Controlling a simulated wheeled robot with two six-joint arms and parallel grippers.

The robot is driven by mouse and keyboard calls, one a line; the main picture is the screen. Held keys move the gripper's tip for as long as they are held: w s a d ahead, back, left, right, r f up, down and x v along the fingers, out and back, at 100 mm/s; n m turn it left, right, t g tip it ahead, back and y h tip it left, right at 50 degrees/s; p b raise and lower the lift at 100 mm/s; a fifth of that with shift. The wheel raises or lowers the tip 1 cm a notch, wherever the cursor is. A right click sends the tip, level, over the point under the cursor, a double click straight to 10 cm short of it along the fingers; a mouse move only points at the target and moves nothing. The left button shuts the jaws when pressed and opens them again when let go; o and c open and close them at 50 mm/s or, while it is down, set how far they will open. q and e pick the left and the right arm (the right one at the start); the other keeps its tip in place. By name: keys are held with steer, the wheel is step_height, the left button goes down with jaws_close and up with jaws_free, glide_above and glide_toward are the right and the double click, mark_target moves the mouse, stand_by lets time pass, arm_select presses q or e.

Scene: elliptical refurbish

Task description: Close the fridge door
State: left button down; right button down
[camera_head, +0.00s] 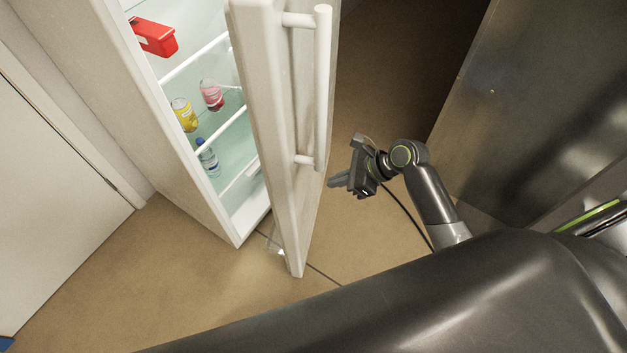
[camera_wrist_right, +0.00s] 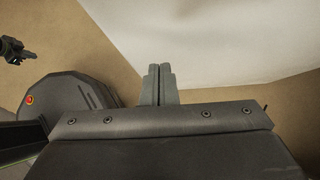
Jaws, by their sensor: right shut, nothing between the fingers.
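The white fridge (camera_head: 190,140) stands at the left in the head view with its shelves showing. Its door (camera_head: 275,150) is partly open, swung outward to the right. A white vertical bar handle (camera_head: 322,90) is on the door's outer face. My right gripper (camera_head: 332,183) is just right of the door, below the handle's lower end, with its fingers pointing left toward the door. In the right wrist view the fingers (camera_wrist_right: 158,72) are together and empty, before a pale surface that looks like the door (camera_wrist_right: 210,35). I cannot tell whether they touch it.
Inside the fridge are a red box (camera_head: 155,37), a yellow can (camera_head: 184,114), a pink-red container (camera_head: 211,95) and a bottle (camera_head: 207,158). A dark metal panel (camera_head: 540,90) stands at the right. Brown floor (camera_head: 375,240) is open around the door.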

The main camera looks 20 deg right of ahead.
mark_target(302, 185)
steer(key=a, duration=0.1)
steer(key=w+a+f, duration=0.1)
steer(key=a, duration=0.1)
steer(key=w+a+f, duration=0.1)
steer(key=shift+w+a, duration=0.2)
steer(key=shift+w, duration=0.05)
steer(key=shift+w+a, duration=0.25)
steer(key=shift+a, duration=0.15)
arm_select(q)
steer(key=shift+f, duration=0.2)
